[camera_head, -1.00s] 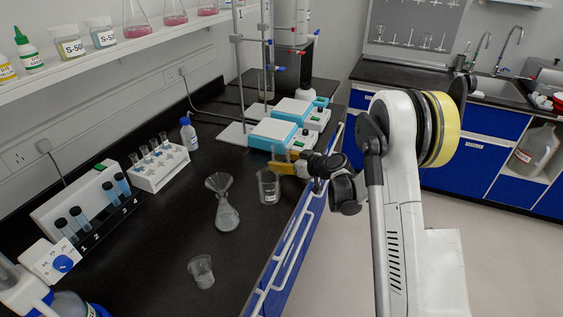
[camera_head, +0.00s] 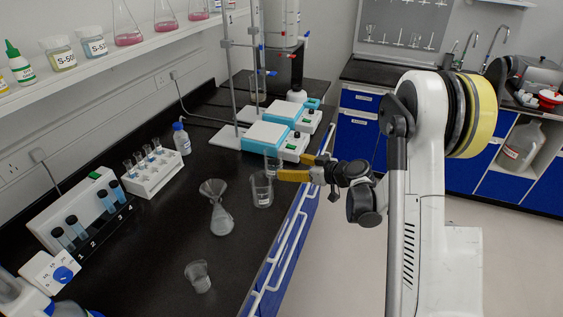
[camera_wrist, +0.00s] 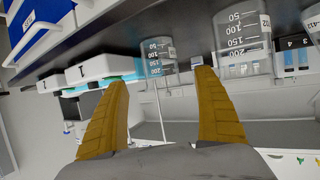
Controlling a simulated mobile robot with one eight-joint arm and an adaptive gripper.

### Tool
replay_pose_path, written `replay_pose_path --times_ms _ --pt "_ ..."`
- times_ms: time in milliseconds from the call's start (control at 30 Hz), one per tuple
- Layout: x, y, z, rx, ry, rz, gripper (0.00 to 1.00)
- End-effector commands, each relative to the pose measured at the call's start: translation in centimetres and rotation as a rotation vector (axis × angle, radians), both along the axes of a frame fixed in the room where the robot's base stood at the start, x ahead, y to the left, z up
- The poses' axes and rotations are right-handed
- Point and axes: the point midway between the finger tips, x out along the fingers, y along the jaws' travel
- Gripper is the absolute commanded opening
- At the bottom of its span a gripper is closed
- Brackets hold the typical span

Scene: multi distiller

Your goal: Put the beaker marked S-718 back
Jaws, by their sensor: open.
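Two clear glass beakers stand at the front edge of the black bench. The farther beaker (camera_head: 273,162) is beside my gripper's fingertips; it also shows between the fingers in the wrist view (camera_wrist: 158,58). The nearer beaker (camera_head: 262,190) is larger in the wrist view (camera_wrist: 242,45), right of the fingers. Both have white labels; I cannot read S-718 on either. My gripper (camera_head: 291,167) has yellow fingers spread apart and empty, pointing at the bench from the aisle side. The fingers also show in the wrist view (camera_wrist: 162,78).
Two white-and-blue hotplates (camera_head: 267,137) stand behind the beakers. A flask with a funnel (camera_head: 218,210) and a small beaker (camera_head: 198,277) stand nearer. A tube rack (camera_head: 155,172) is at the wall. The aisle floor at right is clear.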

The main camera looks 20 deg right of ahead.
Motion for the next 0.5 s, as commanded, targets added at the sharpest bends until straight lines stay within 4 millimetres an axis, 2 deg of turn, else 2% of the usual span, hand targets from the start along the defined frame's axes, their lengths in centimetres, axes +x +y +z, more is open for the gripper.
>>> replay_pose_path --times_ms 133,267,367,500 --pt "-1.4 -1.0 0.8 0.001 0.001 -0.002 0.80" --pt "-2.2 -0.7 1.7 -0.001 0.019 -0.002 0.80" --pt "-3.3 0.4 3.6 -0.004 0.076 -0.011 0.80" --pt "-6.7 2.9 7.4 -0.016 0.207 -0.051 0.80"
